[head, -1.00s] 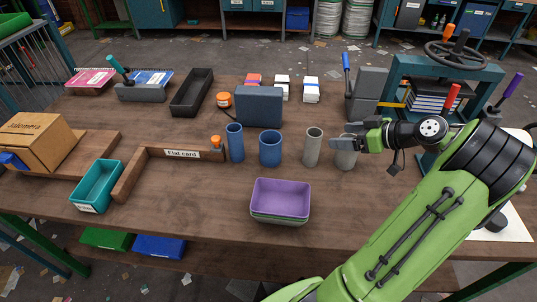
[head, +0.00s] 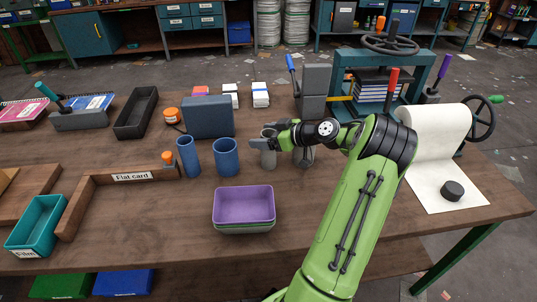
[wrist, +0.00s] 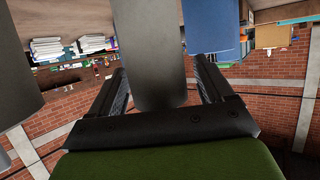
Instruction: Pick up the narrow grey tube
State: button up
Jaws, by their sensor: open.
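The narrow grey tube (head: 268,158) stands upright on the wooden table, right of two blue tubes. My gripper (head: 262,143) is level with its upper part and hides some of it. In the wrist view the tube (wrist: 150,60) stands between the two open fingers (wrist: 162,82), with a gap visible on each side. The wider grey tube (head: 304,158) stands just to the right, partly hidden by my gripper and wrist.
The wide blue tube (head: 226,158) and narrow blue tube (head: 188,157) stand close on the left. A purple tray (head: 244,204) lies in front. A blue-grey box (head: 208,117) and a grey block with a blue handle (head: 314,90) stand behind.

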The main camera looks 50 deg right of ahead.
jog(key=shift+w+f, duration=0.1)
jog(key=shift+w, duration=0.2)
jog(key=shift+s, duration=0.1)
